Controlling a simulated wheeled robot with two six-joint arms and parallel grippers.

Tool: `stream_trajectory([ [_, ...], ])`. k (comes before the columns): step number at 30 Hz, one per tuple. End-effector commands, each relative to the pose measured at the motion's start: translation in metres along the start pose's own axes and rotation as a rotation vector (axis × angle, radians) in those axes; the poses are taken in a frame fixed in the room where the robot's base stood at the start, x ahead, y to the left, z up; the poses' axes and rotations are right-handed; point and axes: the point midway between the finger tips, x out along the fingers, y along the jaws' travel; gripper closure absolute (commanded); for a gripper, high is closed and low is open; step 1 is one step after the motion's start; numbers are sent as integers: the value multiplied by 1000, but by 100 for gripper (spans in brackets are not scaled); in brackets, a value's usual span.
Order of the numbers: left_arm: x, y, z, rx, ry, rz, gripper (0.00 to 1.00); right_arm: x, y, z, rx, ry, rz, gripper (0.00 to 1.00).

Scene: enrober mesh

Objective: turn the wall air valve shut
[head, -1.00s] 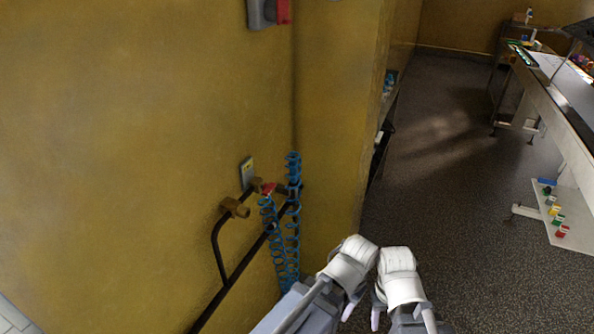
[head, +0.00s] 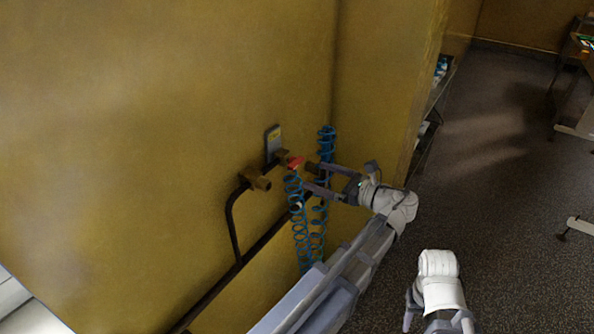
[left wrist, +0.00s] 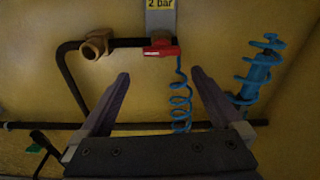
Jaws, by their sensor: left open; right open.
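The wall air valve has a small red handle (head: 296,162) on a dark pipe beneath a grey plate. In the left wrist view the red handle (left wrist: 161,50) lies roughly level, below a label reading "2 bar" (left wrist: 160,4). My left gripper (head: 308,177) is open, just right of and below the handle in the head view. In the left wrist view its fingertips (left wrist: 160,75) stand apart on either side, with the handle beyond and between them. I see no contact. My right gripper (head: 436,318) is open and empty, low in the head view, away from the wall.
Blue coiled hoses (head: 326,145) hang by the valve and pass close to my left fingers. A brass fitting (head: 257,180) sits left of the handle on the dark pipe (head: 230,222). A shelf (head: 428,125) stands beyond the wall corner.

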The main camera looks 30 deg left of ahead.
Motion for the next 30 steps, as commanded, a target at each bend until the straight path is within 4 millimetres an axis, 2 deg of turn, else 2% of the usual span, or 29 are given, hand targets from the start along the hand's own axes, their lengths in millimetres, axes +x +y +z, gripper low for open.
stream_trajectory([
  [4,3,-5,11,68,-71,7,0,5,0,0,0,0,0,50],
  [10,8,-5,14,78,-80,9,0,4,0,0,0,0,0,50],
  [21,60,-4,17,76,-78,10,0,4,0,0,0,0,0,50],
  [30,80,-5,19,75,-78,8,0,4,0,0,0,0,0,50],
])
